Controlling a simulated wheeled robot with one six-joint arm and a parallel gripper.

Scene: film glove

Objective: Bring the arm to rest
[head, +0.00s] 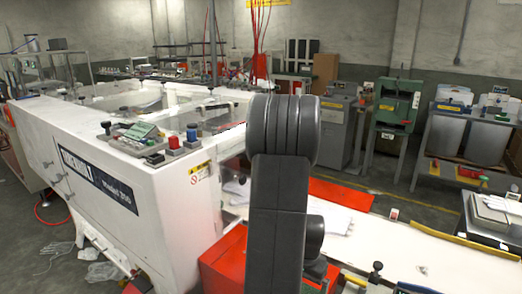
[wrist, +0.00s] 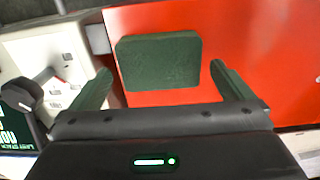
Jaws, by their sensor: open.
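My gripper (wrist: 159,68) shows in the wrist view, with its two dark green fingers spread wide apart. A dark green block with rounded corners (wrist: 158,48) shows between and just beyond the fingertips, against a red surface (wrist: 265,45). A gap is visible between each finger and the block. I cannot tell what the block is or how far it is from me. In the head view my dark grey arm stands upright in the middle, and my gripper cannot be made out there.
A long white machine (head: 165,215) with buttons and knobs on top stands left of my arm. A red box (head: 226,262) is close beside the arm's lower part. A white table (head: 430,255) runs to the right. A green machine (head: 397,105) stands behind, with open floor before it.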

